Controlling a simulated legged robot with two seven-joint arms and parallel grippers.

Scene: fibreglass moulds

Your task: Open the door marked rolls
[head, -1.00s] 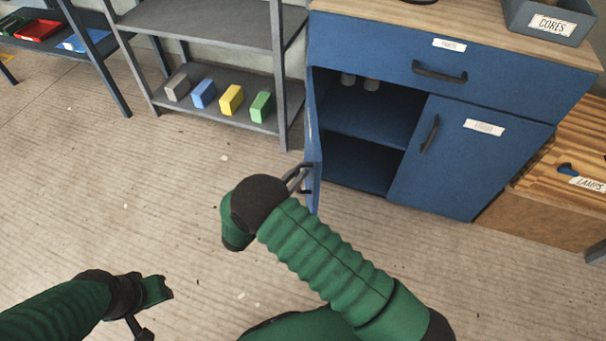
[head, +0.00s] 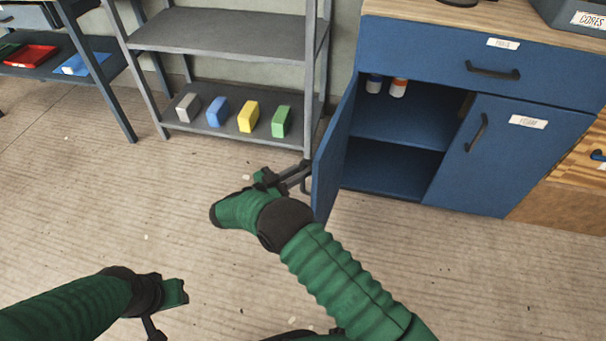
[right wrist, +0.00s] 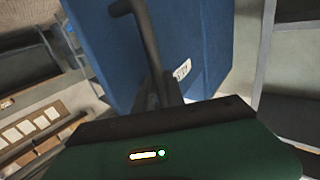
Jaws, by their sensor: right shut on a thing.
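The blue cabinet's left door (head: 333,150) stands swung open towards me, and I see it at a steep angle in the head view. My right gripper (head: 298,176) is at the door's outer face, shut on its dark handle. The right wrist view shows the handle (right wrist: 145,40) running down between the fingers, against the blue door (right wrist: 205,45). A small white label (right wrist: 183,70) is on that face, too small to read. My left gripper (head: 160,318) hangs low at the left, away from the cabinet; its fingers are not clear.
Inside the open cabinet are a shelf (head: 395,128) and two small bottles (head: 398,87). A labelled drawer (head: 440,50) and a shut right door (head: 510,155) adjoin it. A grey rack (head: 215,35) with several coloured blocks stands close left of the open door. The floor in front is clear.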

